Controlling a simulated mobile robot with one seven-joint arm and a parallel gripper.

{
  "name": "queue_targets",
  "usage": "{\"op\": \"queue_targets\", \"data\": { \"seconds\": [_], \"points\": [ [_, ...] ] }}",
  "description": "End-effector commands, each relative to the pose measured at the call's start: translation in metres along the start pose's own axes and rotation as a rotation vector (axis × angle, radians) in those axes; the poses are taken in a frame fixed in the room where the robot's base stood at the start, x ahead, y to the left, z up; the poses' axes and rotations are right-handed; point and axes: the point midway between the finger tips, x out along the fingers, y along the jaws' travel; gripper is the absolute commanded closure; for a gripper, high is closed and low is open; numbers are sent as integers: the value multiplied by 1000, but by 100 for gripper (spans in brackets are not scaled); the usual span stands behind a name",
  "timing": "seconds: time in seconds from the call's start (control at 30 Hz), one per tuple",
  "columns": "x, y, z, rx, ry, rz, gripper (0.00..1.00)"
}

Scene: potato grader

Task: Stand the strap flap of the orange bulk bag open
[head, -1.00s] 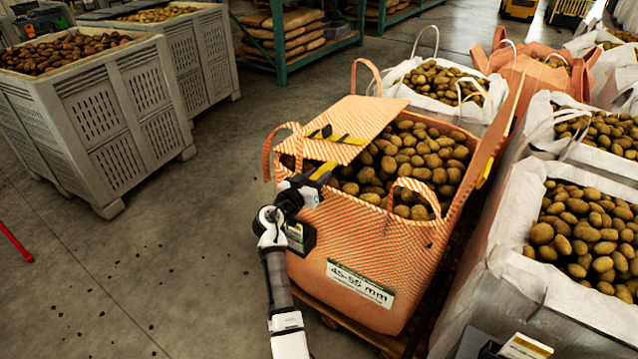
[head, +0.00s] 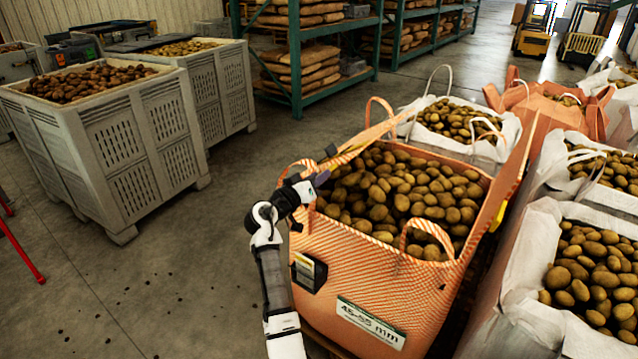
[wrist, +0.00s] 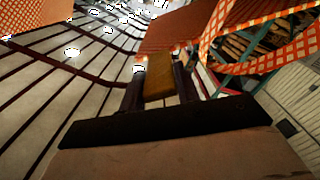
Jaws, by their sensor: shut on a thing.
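The orange bulk bag (head: 375,270) stands full of potatoes, with a 45-55 mm label on its front. Its strap flap (head: 368,138) is lifted at the bag's far left edge and shows almost edge-on as a thin orange strip, clear of most of the potatoes. My gripper (head: 320,180) is at the bag's left rim, below the flap's near end. In the wrist view my gripper (wrist: 160,76) is shut on a yellow-brown tab (wrist: 158,72), with orange cloth behind it. The flap's face and its exact contact with my fingers are hidden in the head view.
A second orange panel (head: 505,185) stands up at the bag's right side. White bulk bags (head: 500,275) crowd the right and back. Grey slatted crates (head: 120,160) stand at the left.

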Motion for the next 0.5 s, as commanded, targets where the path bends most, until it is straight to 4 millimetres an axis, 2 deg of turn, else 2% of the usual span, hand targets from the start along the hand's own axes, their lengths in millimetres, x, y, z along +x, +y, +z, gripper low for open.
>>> {"op": "queue_targets", "data": {
  "seconds": [0.27, 0.3, 0.43, 0.5],
  "points": [
    [-1, 0, -4, 7, 8, -2, 100],
    [-1, 0, -4, 6, 8, -2, 63],
    [-1, 0, -3, 5, 6, -2, 47],
    [-1, 0, -2, 4, 5, -2, 47]
  ]
}}
